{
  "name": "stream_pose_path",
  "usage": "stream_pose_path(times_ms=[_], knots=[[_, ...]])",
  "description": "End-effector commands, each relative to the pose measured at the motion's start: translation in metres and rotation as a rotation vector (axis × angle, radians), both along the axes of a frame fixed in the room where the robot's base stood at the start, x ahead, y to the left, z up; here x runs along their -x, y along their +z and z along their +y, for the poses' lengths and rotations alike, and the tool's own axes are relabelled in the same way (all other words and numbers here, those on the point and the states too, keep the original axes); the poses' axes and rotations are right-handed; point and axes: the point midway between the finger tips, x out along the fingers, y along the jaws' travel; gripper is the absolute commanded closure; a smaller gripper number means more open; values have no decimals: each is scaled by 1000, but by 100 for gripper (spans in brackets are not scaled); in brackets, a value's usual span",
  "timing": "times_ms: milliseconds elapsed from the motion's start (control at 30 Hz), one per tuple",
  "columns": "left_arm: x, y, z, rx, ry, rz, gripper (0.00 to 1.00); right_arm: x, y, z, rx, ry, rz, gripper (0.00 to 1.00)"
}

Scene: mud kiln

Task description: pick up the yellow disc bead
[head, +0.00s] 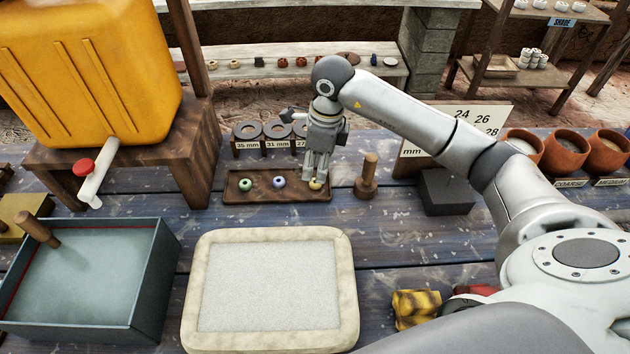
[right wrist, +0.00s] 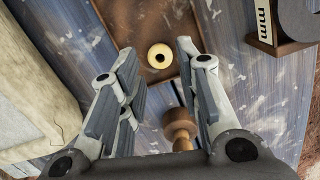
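The yellow disc bead (head: 316,185) lies at the right end of a brown wooden tray (head: 262,199) on the blue table. In the right wrist view the bead (right wrist: 159,56) shows as a pale yellow ring with a dark hole. My right gripper (head: 317,177) points down over that end of the tray. Its fingers (right wrist: 158,72) are spread, with the bead showing in the gap between them and nothing gripped. A green bead (head: 246,184) and a blue bead (head: 279,182) lie further left in the tray. My left gripper is out of view.
A wooden peg on a round base (head: 367,178) stands just right of the tray. Ring gauges (head: 247,131) with size labels stand behind it. A dark block (head: 445,191) is further right, and a sand-filled tray (head: 345,290) lies in front.

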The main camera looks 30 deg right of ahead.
Motion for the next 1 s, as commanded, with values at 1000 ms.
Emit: stream_pose_path(times_ms=[1000], knots=[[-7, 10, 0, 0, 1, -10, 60, 1, -42, 0, 0, 1, 0, 89]])
